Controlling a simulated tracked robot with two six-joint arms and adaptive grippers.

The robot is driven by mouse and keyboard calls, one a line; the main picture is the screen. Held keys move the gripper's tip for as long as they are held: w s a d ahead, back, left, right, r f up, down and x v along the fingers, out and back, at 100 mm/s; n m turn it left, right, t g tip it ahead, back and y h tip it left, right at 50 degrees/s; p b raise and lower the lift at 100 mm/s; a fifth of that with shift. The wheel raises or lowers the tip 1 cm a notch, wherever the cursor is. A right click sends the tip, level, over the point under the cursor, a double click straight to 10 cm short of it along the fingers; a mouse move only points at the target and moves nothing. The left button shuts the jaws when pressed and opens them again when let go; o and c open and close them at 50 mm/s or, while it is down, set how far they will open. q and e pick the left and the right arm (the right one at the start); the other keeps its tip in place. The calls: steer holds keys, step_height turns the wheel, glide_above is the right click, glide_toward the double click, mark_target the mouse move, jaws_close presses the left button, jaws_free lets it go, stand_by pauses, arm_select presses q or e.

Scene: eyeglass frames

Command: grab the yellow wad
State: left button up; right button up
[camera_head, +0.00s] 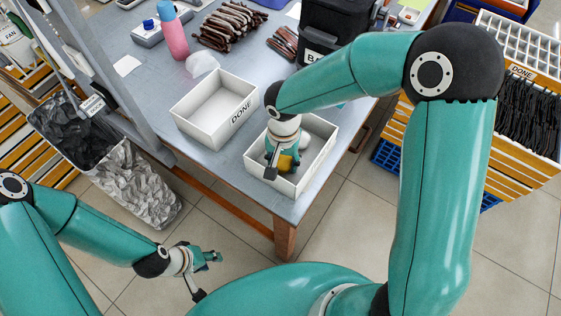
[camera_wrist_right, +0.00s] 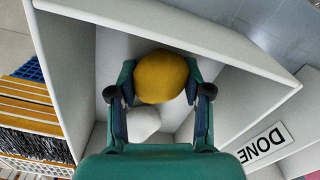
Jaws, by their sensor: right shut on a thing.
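The yellow wad (camera_wrist_right: 161,76) is a rounded lump between the two fingers of my right gripper (camera_wrist_right: 160,88), inside a white open box. In the head view, part of the yellow wad (camera_head: 285,163) shows by my right gripper (camera_head: 281,165) in the box at the table's front corner. The right gripper is shut on the wad. A white wad (camera_wrist_right: 142,123) lies in the same box, partly hidden by the gripper; it also shows in the head view (camera_head: 304,141). My left gripper (camera_head: 204,272) is low, off the table, apart from everything; its jaw opening is unclear.
The box's white walls (camera_head: 318,157) stand close around the right gripper. An empty white box marked DONE (camera_head: 213,108) is beside it. A pink bottle (camera_head: 174,32), brown frames (camera_head: 232,26) and a black bin (camera_head: 335,25) stand further back.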

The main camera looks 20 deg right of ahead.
mark_target(283, 159)
step_height(283, 159, up, 20)
steer(key=shift+p, duration=0.4)
